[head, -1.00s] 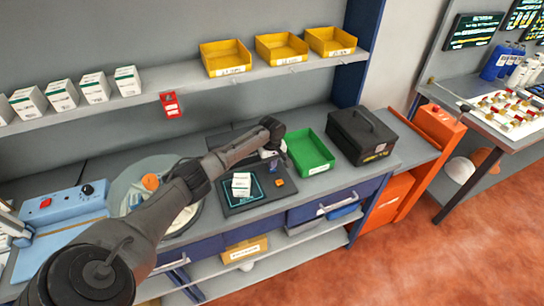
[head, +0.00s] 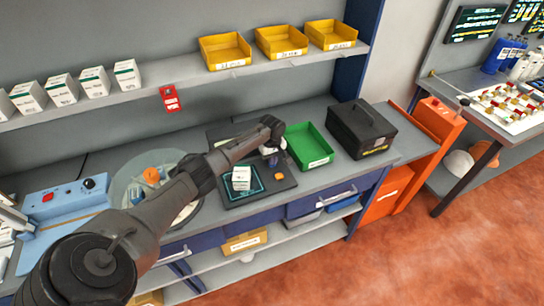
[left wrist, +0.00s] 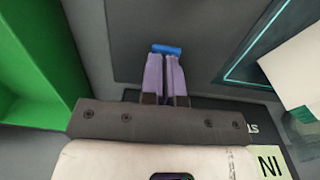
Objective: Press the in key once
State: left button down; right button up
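A dark flat device (head: 234,202) lies on the bench, with a teal-outlined square and a small white box (head: 241,178) on it. An orange block (head: 279,176) is at its right side. My left gripper (head: 273,160) is over the device's back right part, left of the green tray. In the left wrist view its purple fingers (left wrist: 166,58) are shut together with nothing between them. A yellow-green label reading "NI" (left wrist: 270,162) is at the lower right. My right gripper is not in view.
The green tray (head: 327,162) stands close to the right of the gripper, with a black case (head: 362,130) beyond it. A shelf above holds yellow bins (head: 224,66) and white boxes. A round tray with parts and a blue machine (head: 62,204) are at left.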

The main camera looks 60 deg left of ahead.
pick_arm(q)
jog(key=shift+s+d+f, duration=0.15)
jog(key=shift+s+f, duration=0.1)
jog(key=shift+f, duration=0.5)
jog(key=shift+r, duration=0.1)
notch_tip(320, 180, up, 5)
jog(key=p, duration=0.5)
jog(key=shift+w, duration=0.1)
notch_tip(320, 180, up, 10)
jog(key=p, duration=0.1)
jog(key=shift+w, duration=0.15)
jog(key=shift+r, duration=0.1)
